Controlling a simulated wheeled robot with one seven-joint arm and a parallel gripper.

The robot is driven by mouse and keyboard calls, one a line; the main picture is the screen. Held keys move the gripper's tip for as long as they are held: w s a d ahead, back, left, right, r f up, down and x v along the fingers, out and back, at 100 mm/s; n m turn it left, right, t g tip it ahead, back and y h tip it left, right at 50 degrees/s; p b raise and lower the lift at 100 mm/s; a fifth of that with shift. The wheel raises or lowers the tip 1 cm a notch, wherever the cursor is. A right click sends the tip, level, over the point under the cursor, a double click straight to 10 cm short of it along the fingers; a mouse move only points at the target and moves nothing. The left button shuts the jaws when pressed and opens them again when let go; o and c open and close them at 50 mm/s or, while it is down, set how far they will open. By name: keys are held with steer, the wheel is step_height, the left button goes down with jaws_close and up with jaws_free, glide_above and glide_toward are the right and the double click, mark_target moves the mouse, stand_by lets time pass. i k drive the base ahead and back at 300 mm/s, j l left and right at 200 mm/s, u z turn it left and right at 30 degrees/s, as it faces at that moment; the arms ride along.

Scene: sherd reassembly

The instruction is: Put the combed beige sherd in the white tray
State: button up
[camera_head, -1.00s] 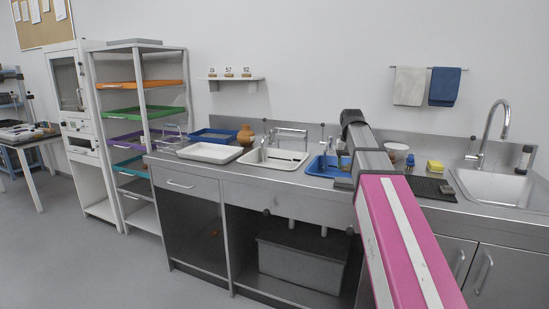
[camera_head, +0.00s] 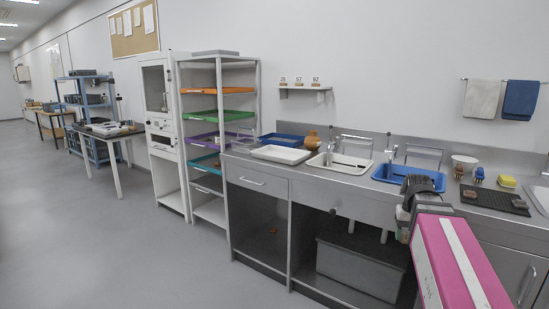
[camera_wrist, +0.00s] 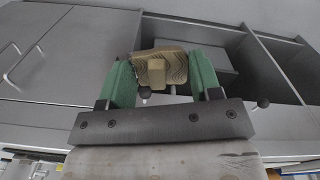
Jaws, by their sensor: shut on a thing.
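My gripper (camera_wrist: 160,83), with green fingers, is shut on the combed beige sherd (camera_wrist: 177,62) in the wrist view. Wavy combed lines show on the sherd's face, and a small plain beige block is in front of it. In the head view my gripper (camera_head: 414,187) is in front of the counter's edge, by the blue basin; the sherd cannot be made out there. The white tray (camera_head: 281,154) lies on the left end of the counter, well to the left of my gripper, and looks empty.
A blue tray (camera_head: 283,140) and an orange-brown jug (camera_head: 313,140) stand behind the white tray. A cream basin (camera_head: 340,163) and a blue basin (camera_head: 409,178) lie to its right. A black mat (camera_head: 493,199) is further right. The floor at left is clear.

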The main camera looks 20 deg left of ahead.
mark_target(281, 154)
steer(key=i+j, duration=0.1)
steer(key=j, duration=0.4)
steer(key=i+j, duration=0.1)
steer(key=j, duration=0.45)
steer(key=i+j, duration=0.1)
steer(key=j, duration=0.4)
steer(key=i+j, duration=0.1)
steer(key=j, duration=0.45)
